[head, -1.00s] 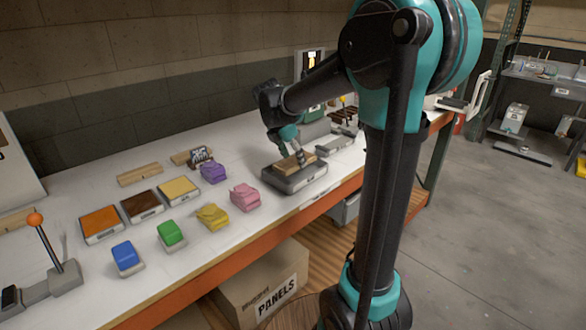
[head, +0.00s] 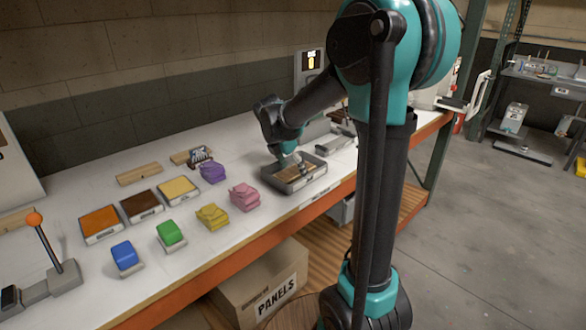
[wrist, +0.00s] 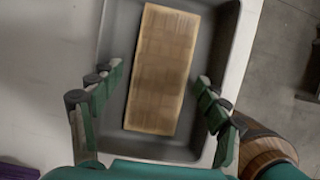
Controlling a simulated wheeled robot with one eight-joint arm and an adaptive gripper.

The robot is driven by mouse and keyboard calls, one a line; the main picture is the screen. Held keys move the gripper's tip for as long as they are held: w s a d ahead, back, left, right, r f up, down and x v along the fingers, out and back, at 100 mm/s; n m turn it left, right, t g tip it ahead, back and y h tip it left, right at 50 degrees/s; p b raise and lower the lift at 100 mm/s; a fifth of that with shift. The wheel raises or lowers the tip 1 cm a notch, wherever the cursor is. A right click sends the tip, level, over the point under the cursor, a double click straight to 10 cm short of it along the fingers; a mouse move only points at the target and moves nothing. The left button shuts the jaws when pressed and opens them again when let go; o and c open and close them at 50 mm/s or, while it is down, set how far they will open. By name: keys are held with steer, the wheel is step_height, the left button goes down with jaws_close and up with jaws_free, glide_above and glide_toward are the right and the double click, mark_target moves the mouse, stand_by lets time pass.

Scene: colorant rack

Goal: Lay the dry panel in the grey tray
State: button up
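The wooden panel (wrist: 162,68) lies in the grey tray (wrist: 150,147), long side along the tray, with bare tray floor around it. In the head view the panel (head: 287,174) shows partly inside the tray (head: 297,186), behind my gripper. My gripper (wrist: 155,95) is open above the tray, with its fingers apart on the left and right of the panel. Clear gaps show between the fingers and the panel's long edges, so it looks free of them. In the head view my gripper (head: 292,160) hangs over the tray's back part.
Orange (head: 101,222), brown (head: 141,205) and yellow (head: 179,189) panels lie left on the white bench. Several colored blocks, such as the pink one (head: 244,195), stand in front and between. Another grey tray (head: 329,144) is behind right. The bench's orange front edge (head: 240,252) is close.

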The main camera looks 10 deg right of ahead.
steer(key=v, duration=1.2)
steer(key=shift+r, duration=0.15)
